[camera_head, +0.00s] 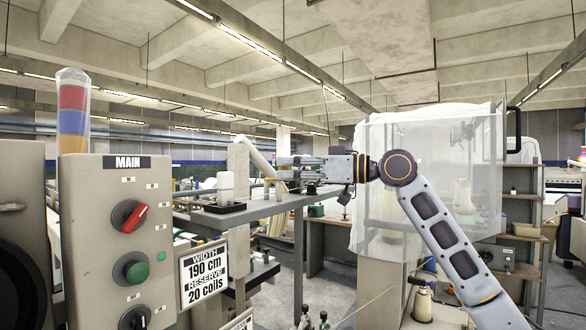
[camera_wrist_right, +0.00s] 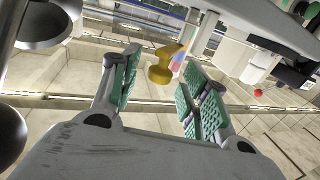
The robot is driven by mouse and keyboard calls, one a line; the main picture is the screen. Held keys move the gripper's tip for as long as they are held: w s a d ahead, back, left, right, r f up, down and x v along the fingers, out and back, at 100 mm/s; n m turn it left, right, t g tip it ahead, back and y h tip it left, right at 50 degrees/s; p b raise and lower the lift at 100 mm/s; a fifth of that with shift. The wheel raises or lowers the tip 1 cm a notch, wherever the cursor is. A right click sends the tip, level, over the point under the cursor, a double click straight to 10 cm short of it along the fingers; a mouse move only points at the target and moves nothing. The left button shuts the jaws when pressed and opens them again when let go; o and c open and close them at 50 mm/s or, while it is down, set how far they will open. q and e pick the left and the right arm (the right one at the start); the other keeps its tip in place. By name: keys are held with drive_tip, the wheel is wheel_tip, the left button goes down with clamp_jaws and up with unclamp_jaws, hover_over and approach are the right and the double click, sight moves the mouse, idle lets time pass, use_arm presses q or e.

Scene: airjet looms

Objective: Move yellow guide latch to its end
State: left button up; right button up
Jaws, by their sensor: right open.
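The yellow guide latch (camera_wrist_right: 164,66) is a small knob-like piece in the upper middle of the right wrist view. It appears between the tips of my right gripper's green-padded fingers, with gaps on both sides and no contact visible. My right gripper (camera_head: 284,167) comes in from the right in the head view, level and pointing left, at the loom's grey shelf and posts. It is open and empty. The latch is too small to make out surely in the head view. My left gripper is not in view.
A control panel (camera_head: 88,240) with a red switch and green button stands at left. The grey shelf (camera_head: 262,207) holds a white cylinder (camera_head: 225,187) on a dark base. A transparent guard (camera_head: 476,180) stands behind my right arm. Grey posts rise close around the gripper.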

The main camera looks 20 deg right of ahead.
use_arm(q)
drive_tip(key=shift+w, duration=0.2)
use_arm(e)
drive_tip(key=shift+c, duration=0.2)
clamp_jaws()
